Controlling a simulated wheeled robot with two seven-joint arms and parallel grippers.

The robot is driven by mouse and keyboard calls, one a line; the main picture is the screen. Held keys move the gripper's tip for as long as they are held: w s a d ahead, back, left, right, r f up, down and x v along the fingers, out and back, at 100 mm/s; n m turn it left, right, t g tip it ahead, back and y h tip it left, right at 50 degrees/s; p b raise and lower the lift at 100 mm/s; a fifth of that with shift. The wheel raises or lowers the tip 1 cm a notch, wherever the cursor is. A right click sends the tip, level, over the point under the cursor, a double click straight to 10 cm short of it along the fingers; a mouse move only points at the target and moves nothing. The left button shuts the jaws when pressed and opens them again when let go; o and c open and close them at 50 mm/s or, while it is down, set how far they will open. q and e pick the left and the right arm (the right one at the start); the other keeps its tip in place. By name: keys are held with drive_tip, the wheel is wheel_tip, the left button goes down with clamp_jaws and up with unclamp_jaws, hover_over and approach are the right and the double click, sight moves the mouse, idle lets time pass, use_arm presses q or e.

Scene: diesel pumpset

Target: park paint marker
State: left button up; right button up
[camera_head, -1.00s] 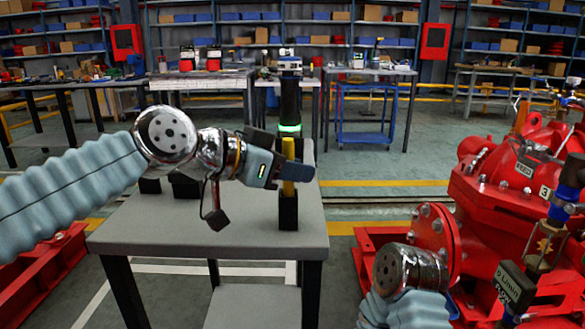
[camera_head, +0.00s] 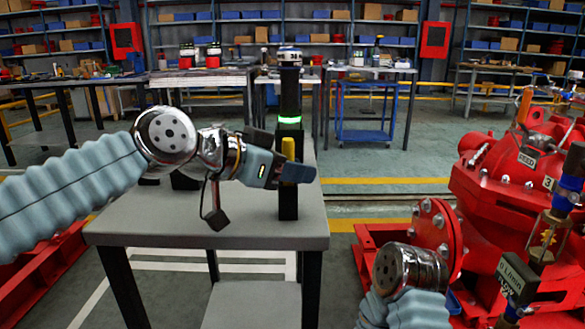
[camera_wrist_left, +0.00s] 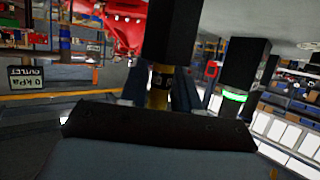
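The paint marker (camera_head: 289,148) is yellow and upright, partly hidden by my left gripper. My left gripper (camera_head: 291,172) reaches in from the left, its fingers on either side of the marker, and looks shut on it. A black upright holder (camera_head: 288,206) stands on the grey table directly below the fingers. In the left wrist view, which is upside down, the marker (camera_wrist_left: 159,90) lies between the fingers, in line with the holder (camera_wrist_left: 172,35); how deep it sits is hidden. My right gripper is out of view; only its arm shows at bottom right.
A black post with a green light ring (camera_head: 289,120) stands just behind the gripper. The grey table (camera_head: 160,232) has free room at its front left. A red pumpset (camera_head: 500,190) fills the right side.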

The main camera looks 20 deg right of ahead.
use_arm(q)
drive_tip(key=o, duration=0.3)
drive_tip(key=shift+o, duration=0.2)
drive_tip(key=shift+a+r, duration=0.1)
drive_tip(key=shift+a, duration=0.15)
drive_tip(key=b+v, duration=0.1)
drive_tip(key=v, duration=1.2)
drive_tip(key=shift+b, duration=0.35)
drive_tip(key=shift+s+a, duration=0.15)
